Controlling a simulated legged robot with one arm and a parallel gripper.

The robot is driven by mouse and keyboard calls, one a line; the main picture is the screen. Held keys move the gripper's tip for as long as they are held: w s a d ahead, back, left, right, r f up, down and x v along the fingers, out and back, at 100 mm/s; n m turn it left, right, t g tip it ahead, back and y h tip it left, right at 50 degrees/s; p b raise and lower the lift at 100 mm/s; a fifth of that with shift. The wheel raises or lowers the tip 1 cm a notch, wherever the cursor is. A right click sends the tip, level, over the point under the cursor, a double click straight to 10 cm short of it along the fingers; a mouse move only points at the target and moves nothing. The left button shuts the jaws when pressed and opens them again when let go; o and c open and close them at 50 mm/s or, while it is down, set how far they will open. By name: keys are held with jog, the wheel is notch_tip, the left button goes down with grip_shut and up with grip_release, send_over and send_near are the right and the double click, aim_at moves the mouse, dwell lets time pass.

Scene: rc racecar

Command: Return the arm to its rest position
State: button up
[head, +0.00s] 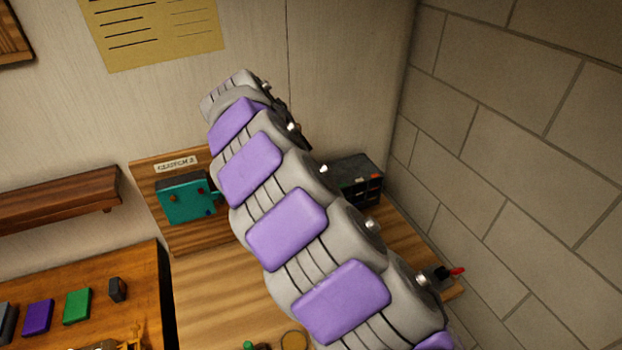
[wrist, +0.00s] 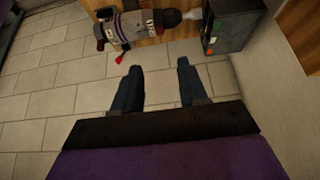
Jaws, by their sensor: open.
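My arm, grey with purple pads, reaches from the lower right up to the middle of the head view, and its far end hides whatever is behind it. My gripper (wrist: 158,75) shows in the wrist view with two dark fingers spread apart. Nothing is between the fingers, and tiled floor shows beyond them. The gripper's fingers cannot be made out in the head view.
A wooden bench (head: 205,295) has a teal box (head: 187,198) on its back panel and a dark box (head: 357,180) in the corner. A second table (head: 120,270) at left holds small coloured blocks. A brick wall (head: 530,130) stands right. Tiled floor (wrist: 65,65) looks clear.

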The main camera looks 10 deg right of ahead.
dwell(0.4)
jog(key=s+d+n+g+y+b, duration=0.15)
jog(key=s+d, duration=0.25)
jog(key=s, duration=0.5)
jog(key=s+d+n+y+b, duration=0.1)
jog(key=s+d+n+b, duration=0.25)
jog(key=s, duration=0.65)
jog(key=s+a+f+n+y+b, duration=0.1)
jog(key=s+a+f+n, duration=0.1)
jog(key=s, duration=0.5)
jog(key=s+a+f+n+g+y+b, duration=0.1)
jog(key=s+f+n, duration=0.4)
jog(key=s+f, duration=0.1)
jog(key=s+a+f+n+y+b, duration=0.1)
jog(key=s+a+f+n, duration=0.1)
jog(key=s+f, duration=0.3)
jog(key=s+n, duration=0.1)
jog(key=s, duration=0.3)
jog(key=shift+a+n+b, duration=0.3)
jog(key=shift+n, duration=0.1)
